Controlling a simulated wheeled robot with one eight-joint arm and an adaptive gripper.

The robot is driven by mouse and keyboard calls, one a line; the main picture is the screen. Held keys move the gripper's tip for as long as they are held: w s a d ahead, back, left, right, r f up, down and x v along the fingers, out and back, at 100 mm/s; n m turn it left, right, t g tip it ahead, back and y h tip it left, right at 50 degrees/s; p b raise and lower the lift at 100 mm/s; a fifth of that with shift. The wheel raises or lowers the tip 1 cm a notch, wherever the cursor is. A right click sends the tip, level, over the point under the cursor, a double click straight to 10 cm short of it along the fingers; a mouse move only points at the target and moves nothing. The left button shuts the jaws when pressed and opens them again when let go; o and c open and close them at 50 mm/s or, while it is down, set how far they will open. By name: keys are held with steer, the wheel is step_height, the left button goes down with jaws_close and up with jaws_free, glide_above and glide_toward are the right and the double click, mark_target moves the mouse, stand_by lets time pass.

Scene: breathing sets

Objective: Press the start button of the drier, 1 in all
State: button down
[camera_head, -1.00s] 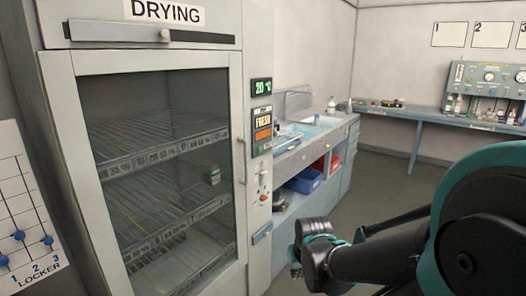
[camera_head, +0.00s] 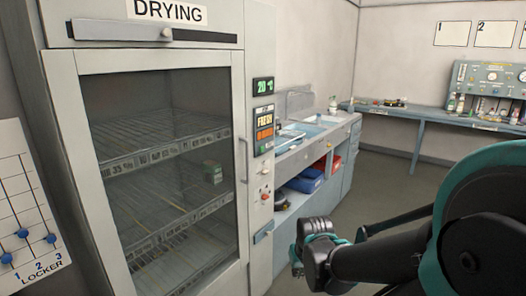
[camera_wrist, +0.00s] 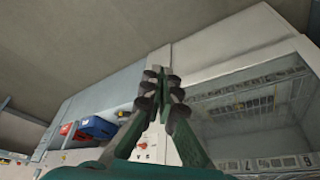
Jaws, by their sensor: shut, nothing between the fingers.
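The drier (camera_head: 258,150) is a tall pale cabinet marked DRYING, with a closed glass door over wire shelves. Its narrow right-hand panel carries a green 20 °C display, a FRESH sign and small controls (camera_head: 264,193), at least one red. Which control is the start button I cannot tell. In the wrist view the drier is tilted, and small red controls (camera_wrist: 142,152) show just left of the fingers. My gripper (camera_wrist: 160,74) is shut and empty. In the head view its wrist end is right of the drier panel, apart from it; the fingertips are unclear there.
A grey counter (camera_head: 318,146) with a sink stands right of the drier, with a blue bin (camera_head: 305,181) and a red bin on its shelf. A bench (camera_head: 430,115) runs along the back wall. A slider board (camera_head: 25,215) hangs at left. The floor between is open.

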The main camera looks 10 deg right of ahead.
mark_target(262, 149)
stand_by(0.7)
steer(key=w+d+r+m+t, duration=0.1)
steer(key=w+r+t, duration=0.4)
steer(key=w, duration=0.8)
steer(key=w+d+r+m+t, duration=0.2)
steer(key=w+r+m+t, duration=0.2)
steer(key=w+r, duration=0.5)
steer(key=w+d+r+m+t, duration=0.1)
steer(key=w+r+t, duration=0.5)
steer(key=w, duration=1.3)
steer(key=shift+w+d+r+m, duration=0.25)
steer(key=shift+r+m, duration=0.25)
steer(key=shift+m, duration=0.2)
steer(key=w+a, duration=0.6)
steer(key=shift+a, duration=0.15)
steer(key=shift+w+a, duration=0.1)
steer(key=shift+w, duration=0.1)
steer(key=shift+w+a, duration=0.15)
steer(key=shift+w, duration=0.05)
